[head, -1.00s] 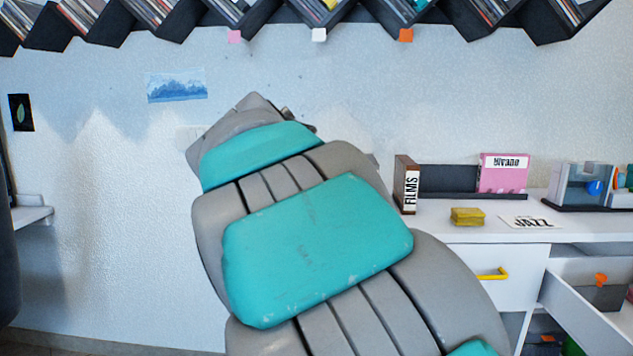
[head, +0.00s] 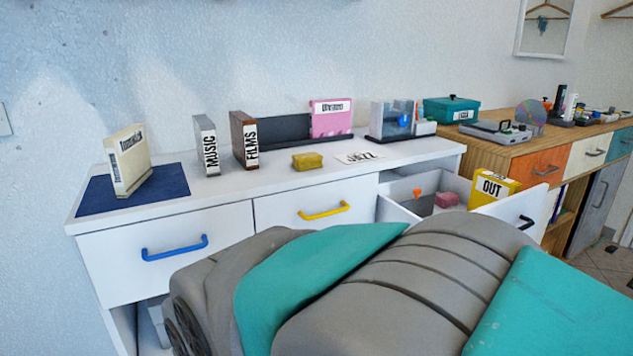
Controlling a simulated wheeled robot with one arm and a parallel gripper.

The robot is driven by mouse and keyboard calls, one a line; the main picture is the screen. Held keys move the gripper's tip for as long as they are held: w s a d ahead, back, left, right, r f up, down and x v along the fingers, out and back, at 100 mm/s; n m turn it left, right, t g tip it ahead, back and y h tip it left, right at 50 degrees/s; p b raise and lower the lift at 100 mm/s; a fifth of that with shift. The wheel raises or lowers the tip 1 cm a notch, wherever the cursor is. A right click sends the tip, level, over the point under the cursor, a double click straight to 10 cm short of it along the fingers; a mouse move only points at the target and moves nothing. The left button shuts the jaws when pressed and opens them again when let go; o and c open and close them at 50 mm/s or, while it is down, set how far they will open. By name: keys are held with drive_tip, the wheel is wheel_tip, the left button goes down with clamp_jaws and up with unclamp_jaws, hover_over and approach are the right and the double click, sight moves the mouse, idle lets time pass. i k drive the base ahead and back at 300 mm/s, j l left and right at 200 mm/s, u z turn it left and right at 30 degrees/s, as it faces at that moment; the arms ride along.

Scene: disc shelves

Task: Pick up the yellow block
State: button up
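The yellow block (head: 308,161) lies on the white dresser top (head: 222,190), in front of a dark rack and left of the JAZZ card. It is small and looks rectangular. Nothing touches it from my side. My arm crosses the lower part of the head view, below and in front of the dresser. My gripper's fingers do not show, so its opening is hidden.
A FILMS box (head: 244,140), MUSIC box (head: 207,146) and pink case (head: 331,118) stand near the block. The JAZZ card (head: 359,157) lies beside it. An open drawer (head: 405,203) juts out at right, with a yellow OUT box (head: 493,188).

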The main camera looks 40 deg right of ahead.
sight(488, 187)
drive_tip(key=z, duration=2.6)
drive_tip(key=i+z, duration=0.25)
drive_tip(key=i, duration=0.5)
drive_tip(key=i+l, duration=0.2)
drive_tip(key=j, duration=0.15)
drive_tip(key=k+z, duration=0.05)
